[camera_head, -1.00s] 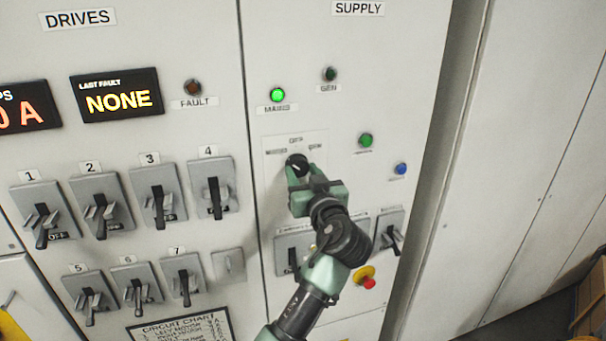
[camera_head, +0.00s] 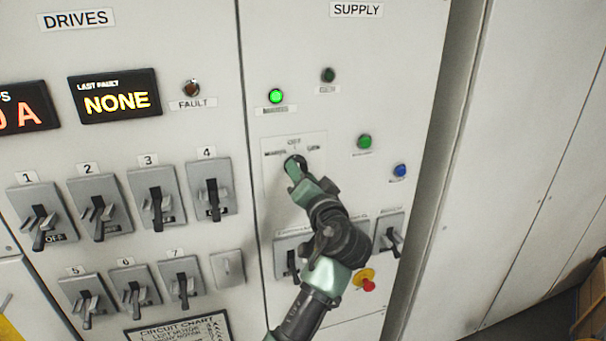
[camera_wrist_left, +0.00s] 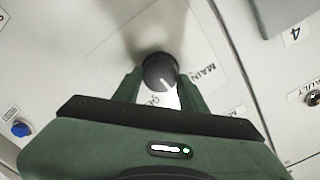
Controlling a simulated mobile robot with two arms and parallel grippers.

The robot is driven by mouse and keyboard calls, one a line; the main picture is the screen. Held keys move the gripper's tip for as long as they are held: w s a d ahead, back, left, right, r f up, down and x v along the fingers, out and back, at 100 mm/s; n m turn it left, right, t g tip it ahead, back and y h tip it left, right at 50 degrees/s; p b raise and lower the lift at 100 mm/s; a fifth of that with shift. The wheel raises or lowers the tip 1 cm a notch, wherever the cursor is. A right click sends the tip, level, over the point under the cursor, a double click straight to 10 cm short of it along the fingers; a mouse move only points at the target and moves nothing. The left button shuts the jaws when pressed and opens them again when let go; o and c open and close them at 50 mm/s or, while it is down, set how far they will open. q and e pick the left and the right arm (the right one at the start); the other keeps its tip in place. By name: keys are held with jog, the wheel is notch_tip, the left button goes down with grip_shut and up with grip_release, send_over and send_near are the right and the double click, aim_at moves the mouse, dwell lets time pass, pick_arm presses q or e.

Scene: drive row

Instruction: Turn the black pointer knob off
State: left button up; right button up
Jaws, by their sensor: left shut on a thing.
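The black pointer knob (camera_head: 297,159) is on a pale plate (camera_head: 272,175) on the supply panel, marked OFF at the top with a label to each side. My left gripper (camera_head: 293,168) is shut on the knob and partly covers it. In the left wrist view the round black knob (camera_wrist_left: 158,70) sits between the two green fingers (camera_wrist_left: 160,85). Its white pointer line points down-right there, between the MAIN label (camera_wrist_left: 203,75) and the partly hidden GE label. The OFF label is not visible in that view. My right gripper is not in view.
The mains lamp (camera_head: 276,96) is lit green; the lamp (camera_head: 328,75) beside it is dark. A green button (camera_head: 364,142) and a blue button (camera_head: 400,171) are to the right. Lever switches and a red stop button (camera_head: 368,285) are below. Numbered drive switches stand left.

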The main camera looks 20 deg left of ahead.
pick_arm(q)
jog(key=shift+a+r+m, duration=0.2)
jog(key=shift+r+m, duration=0.05)
jog(key=shift+m, duration=0.35)
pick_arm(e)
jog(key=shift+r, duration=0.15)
pick_arm(q)
jog(key=o, duration=1.3)
jog(key=shift+c, duration=0.2)
jog(key=shift+o, duration=0.6)
jog(key=shift+w+a+f, duration=0.25)
jog(key=shift+w+f, duration=0.05)
jog(key=shift+f, duration=0.05)
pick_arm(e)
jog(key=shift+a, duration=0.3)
pick_arm(q)
jog(key=shift+s+d, duration=0.1)
jog(key=shift+d, duration=0.05)
